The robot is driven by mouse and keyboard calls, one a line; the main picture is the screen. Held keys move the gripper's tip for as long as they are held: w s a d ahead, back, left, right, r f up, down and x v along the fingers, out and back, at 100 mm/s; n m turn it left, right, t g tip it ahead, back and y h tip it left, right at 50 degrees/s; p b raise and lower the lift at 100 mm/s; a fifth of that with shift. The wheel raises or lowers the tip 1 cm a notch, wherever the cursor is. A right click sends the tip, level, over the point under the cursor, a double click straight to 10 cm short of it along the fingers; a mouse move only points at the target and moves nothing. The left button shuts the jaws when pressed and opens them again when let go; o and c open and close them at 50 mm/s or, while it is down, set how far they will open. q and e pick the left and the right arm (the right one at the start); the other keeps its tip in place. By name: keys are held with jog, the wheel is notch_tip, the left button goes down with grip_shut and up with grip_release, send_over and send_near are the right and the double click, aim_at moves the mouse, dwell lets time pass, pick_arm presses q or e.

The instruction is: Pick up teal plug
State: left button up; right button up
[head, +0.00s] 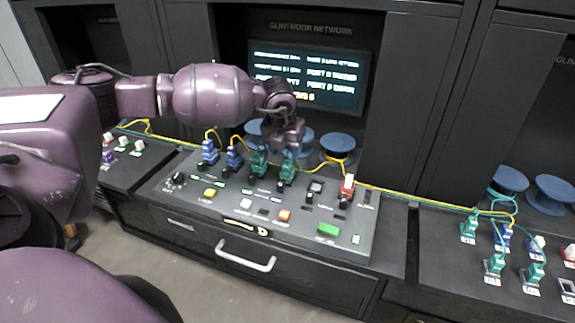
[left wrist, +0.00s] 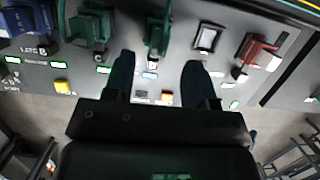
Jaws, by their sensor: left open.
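Two teal plugs stand upright in the middle of the console, a left one (head: 258,165) and a right one (head: 287,174), each with a cable. In the left wrist view the left teal plug (left wrist: 90,25) is at upper left, and the right teal plug (left wrist: 157,36) is at top centre. My left gripper (head: 287,147) is just above the right teal plug in the head view. In the left wrist view its fingers (left wrist: 160,76) are apart with nothing held between them, and the right teal plug is ahead of the gap. My right gripper is out of view.
Blue plugs (head: 208,152) stand left of the teal ones, and a red plug (head: 347,188) stands to the right beside an empty-looking socket (head: 315,188). Blue spools (head: 337,145) and a yellow cable lie behind. Another panel (head: 430,247) with several plugs is at the right.

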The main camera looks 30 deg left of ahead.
aim_at(287, 159)
pick_arm(q)
jog(key=x, duration=0.5)
jog(key=shift+w+a, duration=0.1)
jog(key=shift+a, duration=0.05)
jog(key=shift+r, duration=0.1)
jog(key=c, duration=0.9)
